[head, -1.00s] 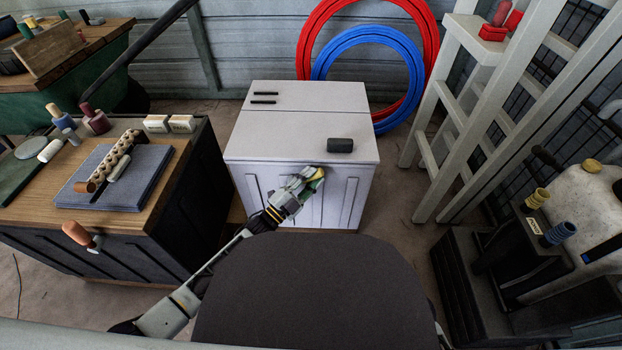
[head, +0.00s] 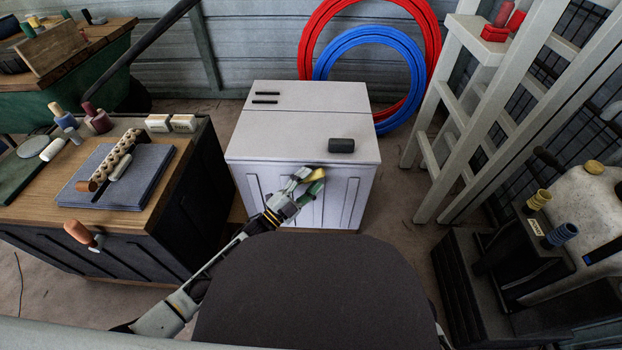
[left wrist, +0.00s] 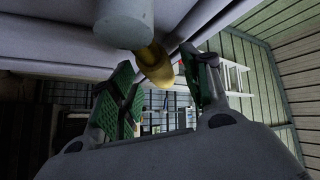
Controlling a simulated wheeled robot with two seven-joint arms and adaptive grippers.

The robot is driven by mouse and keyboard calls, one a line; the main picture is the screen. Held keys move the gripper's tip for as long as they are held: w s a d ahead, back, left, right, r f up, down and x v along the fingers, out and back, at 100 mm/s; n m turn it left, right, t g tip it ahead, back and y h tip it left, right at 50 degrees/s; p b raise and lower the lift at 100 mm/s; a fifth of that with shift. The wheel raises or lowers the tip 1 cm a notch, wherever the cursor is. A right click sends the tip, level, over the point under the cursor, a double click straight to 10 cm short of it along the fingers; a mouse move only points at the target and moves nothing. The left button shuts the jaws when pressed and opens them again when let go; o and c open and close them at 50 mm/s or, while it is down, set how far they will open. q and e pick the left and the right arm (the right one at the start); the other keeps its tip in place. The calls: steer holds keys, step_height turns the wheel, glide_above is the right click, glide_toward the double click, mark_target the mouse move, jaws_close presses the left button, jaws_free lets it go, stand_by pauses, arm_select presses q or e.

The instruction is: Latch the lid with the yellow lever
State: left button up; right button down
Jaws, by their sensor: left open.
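The white caddy chest (head: 255,190) stands in the middle of the head view with its lid (head: 290,131) lying closed. The yellow lever (head: 318,174) is at the chest's upper front, just below the lid edge. My left gripper (head: 309,181) is at that front, open, with its green-padded fingers around or just beside the lever. In the left wrist view the lever's rounded yellow tip (left wrist: 156,67) hangs between and slightly above the spread fingers (left wrist: 162,88), below a grey cylinder (left wrist: 124,20). I cannot tell whether a finger touches it. My right gripper is out of view.
A wooden-topped workbench (head: 165,192) stands left of the chest. A white ladder (head: 450,135) stands to the right, with red and blue hoses (head: 420,85) behind. Floor right of the chest is clear.

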arm_select(q)
steer(key=v, duration=1)
steer(key=shift+s+a+f, duration=0.15)
steer(key=shift+a, duration=0.1)
